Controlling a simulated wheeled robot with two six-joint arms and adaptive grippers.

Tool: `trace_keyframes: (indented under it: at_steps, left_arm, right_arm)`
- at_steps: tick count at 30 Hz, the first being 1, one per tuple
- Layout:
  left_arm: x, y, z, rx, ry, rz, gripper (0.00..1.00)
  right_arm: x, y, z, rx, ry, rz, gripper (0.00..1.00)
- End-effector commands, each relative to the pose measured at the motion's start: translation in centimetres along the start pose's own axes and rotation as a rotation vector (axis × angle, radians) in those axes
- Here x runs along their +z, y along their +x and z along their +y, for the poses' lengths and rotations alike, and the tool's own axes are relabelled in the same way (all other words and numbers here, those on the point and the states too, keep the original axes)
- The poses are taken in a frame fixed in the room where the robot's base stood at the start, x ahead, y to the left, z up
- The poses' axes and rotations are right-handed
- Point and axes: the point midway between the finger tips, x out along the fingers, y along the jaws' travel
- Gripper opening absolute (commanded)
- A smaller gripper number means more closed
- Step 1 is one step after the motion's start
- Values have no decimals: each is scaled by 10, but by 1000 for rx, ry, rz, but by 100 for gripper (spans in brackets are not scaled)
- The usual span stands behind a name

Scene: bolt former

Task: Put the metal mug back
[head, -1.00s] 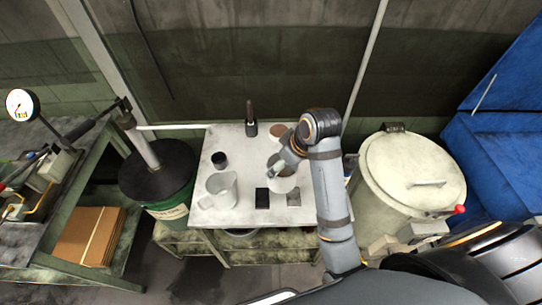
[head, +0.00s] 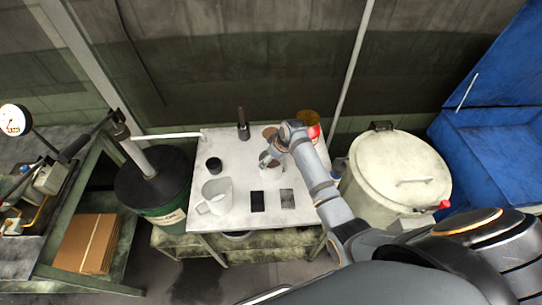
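The metal mug (head: 276,167) is a pale grey cup near the back right of the white-topped table (head: 233,150). My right gripper (head: 268,158) reaches over it from the right and appears shut on it. The fingers and wrist hide much of the mug, and I cannot tell whether its base touches the table. A black square pad (head: 257,201) and a grey square pad (head: 288,199) lie bare near the front of the table. My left gripper is not in view.
A white jug (head: 215,195), a black cup (head: 214,165) and a dark upright tool (head: 243,123) stand on the table. A brown-topped round item (head: 270,131) stands behind my gripper. A lidded drum (head: 396,175) stands right, a dark green barrel (head: 160,190) left.

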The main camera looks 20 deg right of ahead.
Motion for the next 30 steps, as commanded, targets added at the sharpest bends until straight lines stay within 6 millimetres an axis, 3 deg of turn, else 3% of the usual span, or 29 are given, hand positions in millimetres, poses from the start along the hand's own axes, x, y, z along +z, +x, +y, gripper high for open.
trace_keyframes:
  at_steps: [8,9,13,25,30]
  left_arm:
    - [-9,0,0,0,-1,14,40]
    - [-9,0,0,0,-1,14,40]
    - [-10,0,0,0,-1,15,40]
    - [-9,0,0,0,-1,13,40]
    - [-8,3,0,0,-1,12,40]
  right_arm:
    - [0,2,0,1,0,2,21]
    - [1,3,0,0,0,1,83]
    - [1,2,0,0,0,1,100]
    - [0,-1,0,1,0,1,100]
    - [0,-31,1,4,-1,5,100]
